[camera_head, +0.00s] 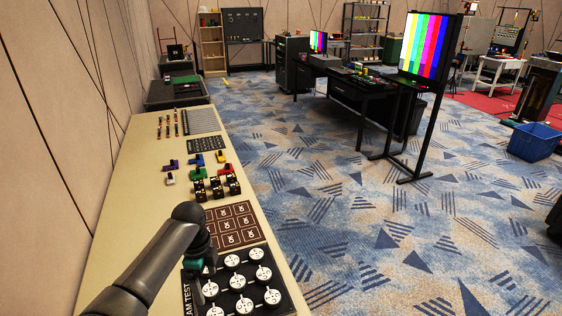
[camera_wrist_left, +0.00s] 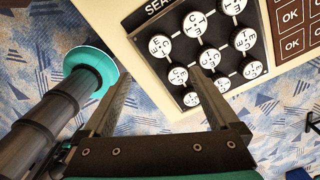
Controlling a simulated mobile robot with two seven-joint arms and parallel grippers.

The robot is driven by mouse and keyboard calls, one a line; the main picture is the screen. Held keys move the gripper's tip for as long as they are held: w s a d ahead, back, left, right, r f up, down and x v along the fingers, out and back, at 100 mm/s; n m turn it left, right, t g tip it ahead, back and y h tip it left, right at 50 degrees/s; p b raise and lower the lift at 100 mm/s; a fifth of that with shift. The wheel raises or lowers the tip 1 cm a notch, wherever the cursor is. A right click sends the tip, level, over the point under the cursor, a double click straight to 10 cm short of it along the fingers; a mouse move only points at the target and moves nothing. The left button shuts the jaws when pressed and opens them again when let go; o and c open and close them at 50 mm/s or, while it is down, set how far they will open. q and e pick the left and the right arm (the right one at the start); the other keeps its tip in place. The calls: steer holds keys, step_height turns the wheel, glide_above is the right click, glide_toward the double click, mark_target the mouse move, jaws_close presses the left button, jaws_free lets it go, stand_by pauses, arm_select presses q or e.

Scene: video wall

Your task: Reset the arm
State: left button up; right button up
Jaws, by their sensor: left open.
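My left arm comes in from the lower left in the head view and bends down at the table's near end. My left gripper (camera_head: 203,288) points down by the black panel with several white round knobs (camera_head: 240,282). In the left wrist view, my left gripper (camera_wrist_left: 164,82) has its two fingers wide apart with nothing between them. The same knob panel (camera_wrist_left: 200,52) lies ahead of the fingers, and the right finger overlaps its lower knobs from this angle. I cannot tell whether it touches. My right gripper is not in view.
The long beige table (camera_head: 130,215) also bears a brown panel of OK squares (camera_head: 231,226), coloured switches (camera_head: 197,160) and a dark button grid (camera_head: 207,145). Wall is at left. Carpet at right is clear up to the colour-bar screen stand (camera_head: 427,48) and blue crate (camera_head: 533,141).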

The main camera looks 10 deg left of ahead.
arm_select(q)
steer(key=s+d+f+n+t, duration=0.2)
steer(key=s+d+n, duration=0.5)
steer(key=s+d, duration=0.45)
steer(key=s+r+n+t, duration=0.2)
steer(key=s+r+n, duration=0.55)
steer(key=s, duration=0.55)
step_height(320, 180, down, 30)
steer(key=s+g+b, duration=0.2)
steer(key=b, duration=0.5)
steer(key=s+a+f+b, duration=0.1)
steer(key=s+f+b, duration=0.1)
steer(key=s+f, duration=0.5)
steer(key=s+a+f+g+b, duration=0.1)
steer(key=s+f+b, duration=0.2)
steer(key=s+f, duration=0.4)
step_height(320, 180, down, 5)
steer(key=shift+s+a+r, duration=0.2)
steer(key=shift+s+a, duration=0.2)
steer(key=shift+s+a, duration=0.1)
